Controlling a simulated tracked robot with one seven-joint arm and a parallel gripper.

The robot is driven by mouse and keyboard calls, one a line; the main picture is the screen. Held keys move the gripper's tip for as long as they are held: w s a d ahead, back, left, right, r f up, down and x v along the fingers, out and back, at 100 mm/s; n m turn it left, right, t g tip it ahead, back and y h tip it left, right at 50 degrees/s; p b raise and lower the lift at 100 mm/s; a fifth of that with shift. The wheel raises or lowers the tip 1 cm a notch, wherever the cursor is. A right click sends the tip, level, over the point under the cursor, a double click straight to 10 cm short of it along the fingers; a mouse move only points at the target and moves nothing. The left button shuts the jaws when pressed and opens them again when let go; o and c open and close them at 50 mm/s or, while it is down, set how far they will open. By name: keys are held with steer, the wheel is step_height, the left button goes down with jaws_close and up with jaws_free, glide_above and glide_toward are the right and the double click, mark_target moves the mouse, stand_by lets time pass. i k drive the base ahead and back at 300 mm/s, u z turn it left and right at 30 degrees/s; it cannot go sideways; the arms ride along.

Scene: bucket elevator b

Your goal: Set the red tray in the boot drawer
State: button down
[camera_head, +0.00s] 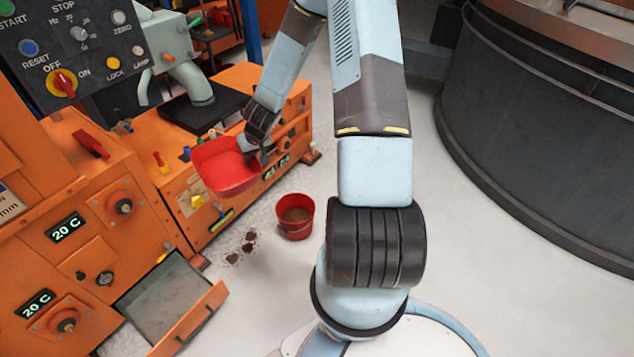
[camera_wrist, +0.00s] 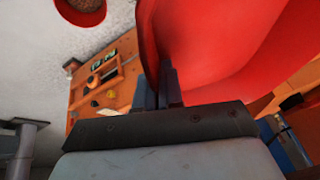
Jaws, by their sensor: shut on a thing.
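The red tray (camera_head: 223,171) hangs in the air in front of the orange machine, in the middle left of the head view. My gripper (camera_head: 262,150) is shut on the tray's right edge. In the wrist view the red tray (camera_wrist: 225,50) fills the upper right, and the fingers of my gripper (camera_wrist: 158,90) pinch its wall. The boot drawer appears to be the open drawer (camera_head: 193,315) low on the orange machine at the lower left. It stands pulled out, with a flat grey inside. The tray is above and to the right of it, well apart.
A red bucket (camera_head: 296,217) with brown material stands on the floor below the tray. Brown spills (camera_head: 241,248) lie beside it. A control panel (camera_head: 75,45) overhangs the upper left. A large dark round vessel (camera_head: 540,130) stands at the right.

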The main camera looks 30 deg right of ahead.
mark_target(170, 300)
steer(key=z, duration=0.05)
steer(key=k, duration=1.15)
steer(key=u, duration=0.25)
steer(key=i, duration=1)
steer(key=z, duration=1.8)
steer(key=i, duration=0.2)
steer(key=u, duration=3.25)
